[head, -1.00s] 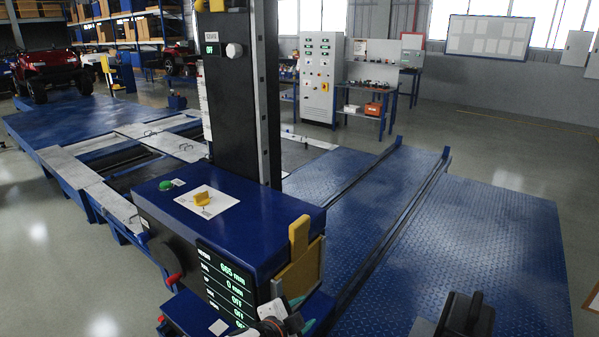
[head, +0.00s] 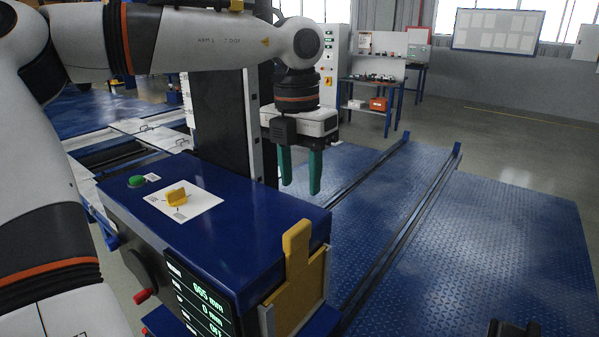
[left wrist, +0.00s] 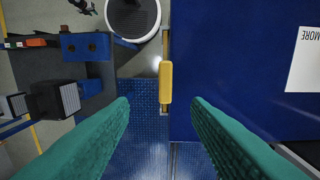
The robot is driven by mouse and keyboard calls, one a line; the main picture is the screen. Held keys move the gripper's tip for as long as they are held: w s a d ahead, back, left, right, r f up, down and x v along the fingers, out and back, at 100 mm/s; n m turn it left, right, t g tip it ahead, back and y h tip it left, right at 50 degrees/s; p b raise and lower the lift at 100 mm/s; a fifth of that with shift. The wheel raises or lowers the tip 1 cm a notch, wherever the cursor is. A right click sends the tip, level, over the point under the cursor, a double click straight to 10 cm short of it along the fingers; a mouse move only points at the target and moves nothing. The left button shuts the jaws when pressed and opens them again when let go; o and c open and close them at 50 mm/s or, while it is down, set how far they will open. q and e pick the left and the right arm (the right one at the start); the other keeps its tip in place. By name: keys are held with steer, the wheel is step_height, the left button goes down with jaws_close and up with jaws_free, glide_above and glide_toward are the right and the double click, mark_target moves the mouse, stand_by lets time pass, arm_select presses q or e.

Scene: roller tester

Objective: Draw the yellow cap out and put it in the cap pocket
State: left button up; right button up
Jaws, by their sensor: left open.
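The yellow cap (head: 297,262) looks like an upright plate with a narrower tab on top. It stands in a metal frame on the right end of the blue console (head: 235,257). My left gripper (head: 301,188) is open and empty, with its green fingers pointing down beyond the console's far right corner. In the left wrist view, the cap's tab (left wrist: 165,82) shows from above between the two fingers, apart from both. I cannot make out the cap pocket for certain.
A dark column (head: 222,125) rises behind the console. Blue tread-plate ramps (head: 480,240) lie clear to the right.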

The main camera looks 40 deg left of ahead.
mark_target(297, 227)
arm_select(q)
steer(key=shift+s+a+f, duration=0.15)
steer(key=shift+s+f, duration=0.1)
steer(key=shift+f, duration=0.5)
step_height(297, 227, down, 9)
steer(key=shift+r+p, duration=0.15)
steer(key=shift+p, duration=0.9)
steer(key=shift+f, duration=0.65)
arm_select(e)
steer(key=shift+s+d+r, duration=0.2)
steer(key=shift+s+r, duration=0.2)
steer(key=shift+r, duration=0.1)
steer(key=shift+s+d+r, duration=0.15)
steer(key=shift+s+r, duration=0.2)
steer(key=shift+r, duration=0.1)
arm_select(q)
steer(key=shift+c, duration=0.5)
jaws_close()
steer(key=c, duration=0.6)
jaws_free()
jaws_close()
arm_select(e)
steer(key=shift+d, duration=0.35)
arm_select(q)
steer(key=shift+r, duration=0.65)
arm_select(e)
steer(key=shift+s, duration=0.15)
